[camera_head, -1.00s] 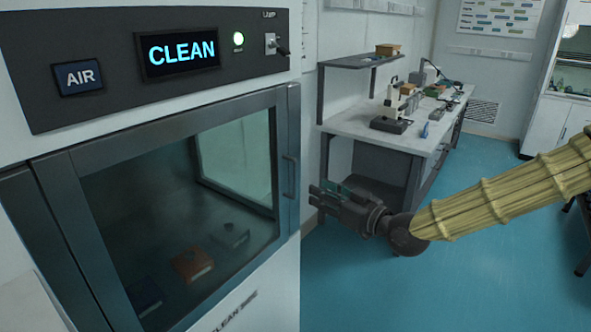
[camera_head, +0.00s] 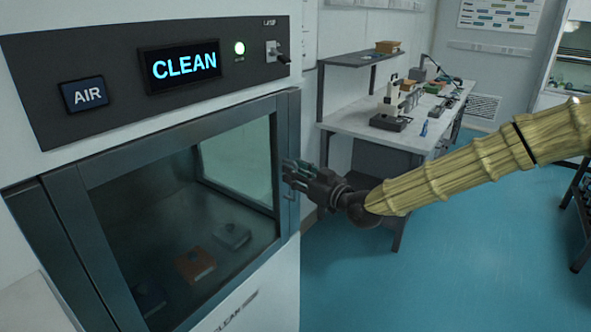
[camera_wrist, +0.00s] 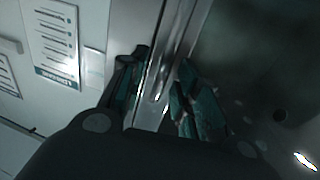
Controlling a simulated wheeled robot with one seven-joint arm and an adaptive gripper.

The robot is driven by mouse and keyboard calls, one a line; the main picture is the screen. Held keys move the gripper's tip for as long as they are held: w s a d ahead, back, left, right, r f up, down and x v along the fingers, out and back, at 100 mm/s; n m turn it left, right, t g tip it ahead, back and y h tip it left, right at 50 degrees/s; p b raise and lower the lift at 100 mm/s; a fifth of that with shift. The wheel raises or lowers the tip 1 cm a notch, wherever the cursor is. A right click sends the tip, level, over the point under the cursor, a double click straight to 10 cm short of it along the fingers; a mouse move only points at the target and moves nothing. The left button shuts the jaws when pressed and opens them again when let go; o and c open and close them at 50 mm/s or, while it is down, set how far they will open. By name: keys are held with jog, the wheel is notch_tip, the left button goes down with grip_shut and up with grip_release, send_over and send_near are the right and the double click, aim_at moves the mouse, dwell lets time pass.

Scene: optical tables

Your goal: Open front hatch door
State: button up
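The front hatch door (camera_head: 185,215) is a dark-framed glass panel on the white cabinet, and it looks closed. Its vertical handle is on the right side of the frame, mostly hidden behind my gripper (camera_head: 290,176) in the head view. In the wrist view, my gripper (camera_wrist: 160,95) has its two teal-padded fingers apart. The shiny metal handle (camera_wrist: 160,84) shows between them, with a gap visible to the right finger. I cannot tell whether the left finger touches it.
Above the door, a dark panel carries a lit CLEAN sign (camera_head: 183,65), an AIR label (camera_head: 83,94) and a lamp switch (camera_head: 278,53). Small boxes, one orange (camera_head: 195,264), sit behind the glass. A workbench (camera_head: 365,122) stands behind my arm. The blue floor (camera_head: 450,260) is clear.

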jog(key=shift+w+a, duration=0.15)
jog(key=shift+w, duration=0.05)
grip_shut()
dwell(0.3)
